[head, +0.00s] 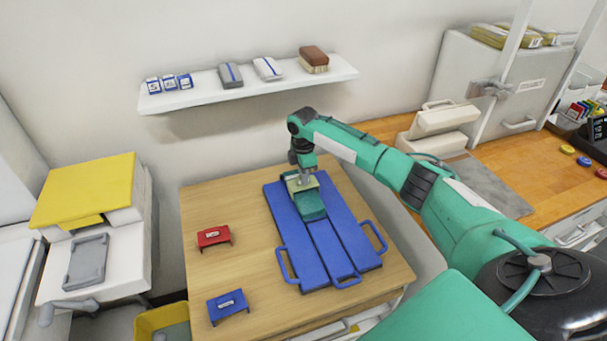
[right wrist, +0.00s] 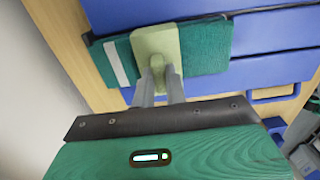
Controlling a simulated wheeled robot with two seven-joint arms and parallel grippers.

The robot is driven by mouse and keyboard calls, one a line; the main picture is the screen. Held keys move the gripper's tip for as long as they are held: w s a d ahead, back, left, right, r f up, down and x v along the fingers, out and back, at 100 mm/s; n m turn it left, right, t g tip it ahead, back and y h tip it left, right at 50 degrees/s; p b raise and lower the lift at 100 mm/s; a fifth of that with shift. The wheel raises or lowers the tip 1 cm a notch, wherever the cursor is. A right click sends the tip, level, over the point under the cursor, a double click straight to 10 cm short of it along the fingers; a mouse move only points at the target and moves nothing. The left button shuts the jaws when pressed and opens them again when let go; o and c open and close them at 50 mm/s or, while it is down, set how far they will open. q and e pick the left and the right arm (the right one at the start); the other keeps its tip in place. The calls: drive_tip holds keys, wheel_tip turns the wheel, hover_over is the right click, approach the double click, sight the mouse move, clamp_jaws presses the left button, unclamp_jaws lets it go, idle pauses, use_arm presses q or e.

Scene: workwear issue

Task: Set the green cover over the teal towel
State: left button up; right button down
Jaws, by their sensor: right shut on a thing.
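The pale green cover (right wrist: 155,45) has a raised knob, and my right gripper (right wrist: 160,85) is shut on that knob. In the head view the green cover (head: 301,184) is under my right gripper (head: 305,172), at the far end of the blue board. The teal towel (head: 310,206) lies folded on the board. In the right wrist view the teal towel (right wrist: 205,48) shows on both sides of the cover, with a pale stripe at one end. The cover lies across the towel's width; I cannot tell whether it touches the board. My left gripper is out of view.
The blue board (head: 328,243) with loop handles lies on the wooden table (head: 220,265). A red cover (head: 214,237) and a blue cover (head: 228,305) stand to its left. A wall shelf (head: 215,92) with small packs and a brush hangs behind. The table's left part is mostly clear.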

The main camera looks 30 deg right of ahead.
drive_tip(key=shift+f, duration=0.8)
drive_tip(key=c, duration=0.9)
unclamp_jaws()
drive_tip(key=shift+c, duration=0.2)
wheel_tip(320, 180, up, 7)
drive_tip(key=p, duration=0.6)
drive_tip(key=shift+p, duration=0.3)
idle(0.3)
